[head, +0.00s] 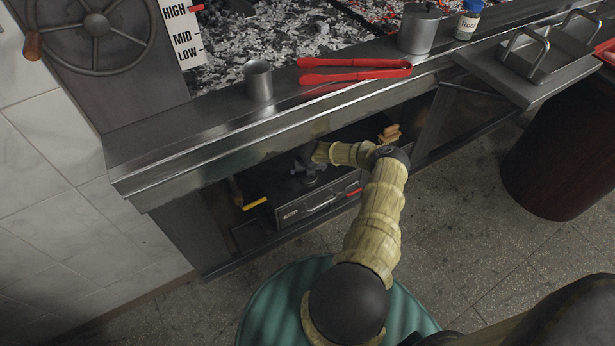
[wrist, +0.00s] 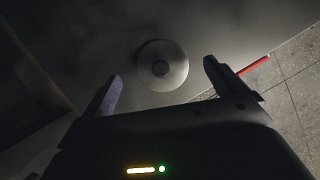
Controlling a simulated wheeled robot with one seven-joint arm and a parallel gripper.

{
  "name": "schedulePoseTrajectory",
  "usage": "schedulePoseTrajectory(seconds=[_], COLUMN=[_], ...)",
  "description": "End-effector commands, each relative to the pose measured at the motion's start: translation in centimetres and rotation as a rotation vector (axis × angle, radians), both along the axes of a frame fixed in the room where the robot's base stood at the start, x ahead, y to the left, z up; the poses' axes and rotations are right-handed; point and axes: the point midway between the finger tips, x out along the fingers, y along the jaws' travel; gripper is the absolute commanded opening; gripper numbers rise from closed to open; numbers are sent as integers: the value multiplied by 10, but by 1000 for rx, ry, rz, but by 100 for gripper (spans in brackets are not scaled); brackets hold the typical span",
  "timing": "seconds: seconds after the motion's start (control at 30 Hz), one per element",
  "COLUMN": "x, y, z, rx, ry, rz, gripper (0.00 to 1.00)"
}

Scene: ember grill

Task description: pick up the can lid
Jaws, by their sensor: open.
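A round, pale grey disc with a darker round knob in its middle, which looks like the can lid (wrist: 176,62), lies on a dark surface in the wrist view. My gripper (wrist: 161,82) is open. The disc shows between and beyond its two fingertips, and nothing is held. In the head view my gripper (head: 309,168) is inside the shadowed space under the counter, above a dark box with a drawer front (head: 318,205). I cannot make out the lid clearly there, as the gripper and shadow cover that spot.
The counter's metal edge (head: 200,160) overhangs my arm. Red tongs (head: 355,77), a metal cup (head: 258,80) and a lidded pot (head: 419,30) stand or lie on top. A yellow-handled tool (head: 254,203) is left of the box; tan pieces (head: 391,133) are at its right.

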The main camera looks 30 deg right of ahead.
Motion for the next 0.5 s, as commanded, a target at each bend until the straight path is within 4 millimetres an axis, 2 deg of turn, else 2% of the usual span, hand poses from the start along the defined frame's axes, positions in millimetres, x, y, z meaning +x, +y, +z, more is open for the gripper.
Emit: schedulePoseTrajectory(seconds=[0.03,0.2,0.5], x=[2,10,11], y=[-1,-6,-5], z=[-13,-29,-30], rx=[2,0,0], ry=[0,0,0], rz=[-4,-3,1], gripper=[97,97,97])
